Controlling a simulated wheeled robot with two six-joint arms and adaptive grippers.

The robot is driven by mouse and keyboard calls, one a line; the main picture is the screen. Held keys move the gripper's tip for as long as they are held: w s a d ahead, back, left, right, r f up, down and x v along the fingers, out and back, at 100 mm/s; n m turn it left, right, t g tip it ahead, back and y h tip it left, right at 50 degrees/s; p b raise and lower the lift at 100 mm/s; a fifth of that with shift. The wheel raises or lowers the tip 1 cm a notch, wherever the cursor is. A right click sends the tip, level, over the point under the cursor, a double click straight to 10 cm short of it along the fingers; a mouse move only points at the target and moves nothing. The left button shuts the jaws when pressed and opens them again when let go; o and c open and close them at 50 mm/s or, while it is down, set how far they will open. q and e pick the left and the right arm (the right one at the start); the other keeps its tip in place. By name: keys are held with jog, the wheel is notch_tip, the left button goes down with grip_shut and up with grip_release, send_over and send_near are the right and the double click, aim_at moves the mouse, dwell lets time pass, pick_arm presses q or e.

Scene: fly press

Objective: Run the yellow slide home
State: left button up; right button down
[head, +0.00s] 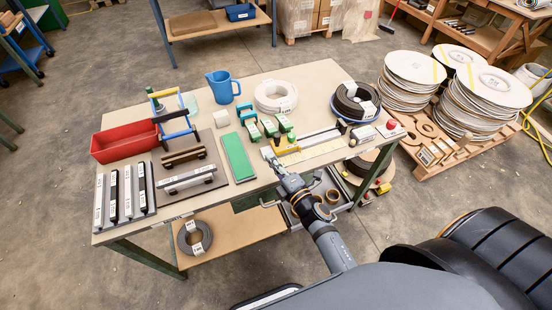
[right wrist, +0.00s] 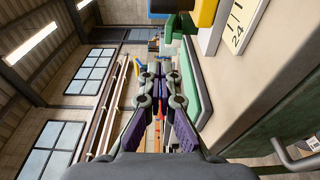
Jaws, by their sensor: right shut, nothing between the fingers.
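The yellow slide (head: 287,150) sits at the left end of a pale rail (head: 319,137) near the front edge of the workbench. A pale strip with markings (head: 318,153) lies along its front. My right gripper (head: 268,153) is just left of the yellow slide, at the bench's front edge. In the right wrist view its fingers (right wrist: 158,70) are shut with nothing between them. A yellow piece (right wrist: 206,12), apparently the slide, shows at the top of that view, beside the fingers and apart from them. My left gripper is not in view.
A green mat (head: 237,157) lies left of the gripper. Several green blocks with labels (head: 269,128) stand behind the slide. A dark coil (head: 355,99) and a white coil (head: 275,95) lie further back. A red bin (head: 124,142) stands at the left.

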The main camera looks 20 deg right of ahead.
aim_at(273, 145)
jog(key=x, duration=0.6)
jog(key=d, duration=0.2)
jog(key=shift+w+d+f, duration=0.1)
jog(key=shift+w+d, duration=0.15)
jog(key=shift+d, duration=0.15)
jog(key=shift+s+d, duration=0.15)
jog(key=shift+d, duration=0.4)
